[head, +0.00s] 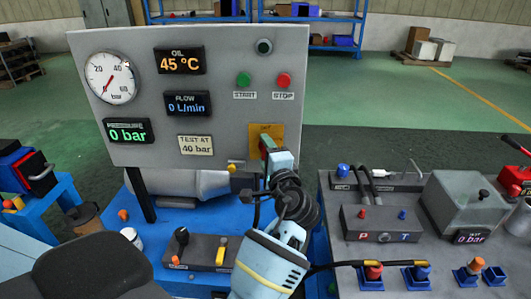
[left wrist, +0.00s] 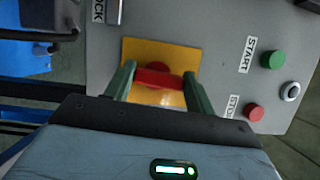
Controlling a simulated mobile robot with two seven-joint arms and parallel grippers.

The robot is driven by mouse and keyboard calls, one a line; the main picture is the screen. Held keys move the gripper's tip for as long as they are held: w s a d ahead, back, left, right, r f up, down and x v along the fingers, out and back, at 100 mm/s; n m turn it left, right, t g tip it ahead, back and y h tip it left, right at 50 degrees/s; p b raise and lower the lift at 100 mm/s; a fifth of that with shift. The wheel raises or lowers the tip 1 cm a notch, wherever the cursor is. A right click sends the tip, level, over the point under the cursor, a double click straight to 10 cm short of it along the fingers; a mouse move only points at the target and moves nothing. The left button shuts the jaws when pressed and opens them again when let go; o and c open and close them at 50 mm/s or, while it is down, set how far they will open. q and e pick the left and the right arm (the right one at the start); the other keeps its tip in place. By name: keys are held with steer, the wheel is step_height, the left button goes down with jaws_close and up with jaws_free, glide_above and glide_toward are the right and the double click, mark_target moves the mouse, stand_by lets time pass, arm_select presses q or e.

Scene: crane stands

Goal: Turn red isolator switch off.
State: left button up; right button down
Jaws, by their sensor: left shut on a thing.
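The red isolator switch (left wrist: 158,79) has a red handle on a yellow plate (left wrist: 185,55) on the grey panel. In the left wrist view the handle lies crosswise between my two dark green fingers, which touch it at both sides. My left gripper (left wrist: 159,88) is shut on it. In the head view the yellow plate (head: 277,130) is at the panel's lower right, and my left gripper (head: 270,148) covers most of the switch. My right gripper is not in view.
Above the switch are the green START button (head: 243,80) and red STOP button (head: 284,80). The displays show 45 °C, 0 L/min and 0 bar. A blue bench (head: 150,215) stands below the panel. A grey bench with hose couplings (head: 375,272) is at right.

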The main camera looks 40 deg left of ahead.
arm_select(q)
steer(key=shift+n, duration=0.4)
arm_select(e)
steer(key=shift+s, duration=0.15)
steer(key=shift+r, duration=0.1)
arm_select(q)
steer(key=o, duration=1)
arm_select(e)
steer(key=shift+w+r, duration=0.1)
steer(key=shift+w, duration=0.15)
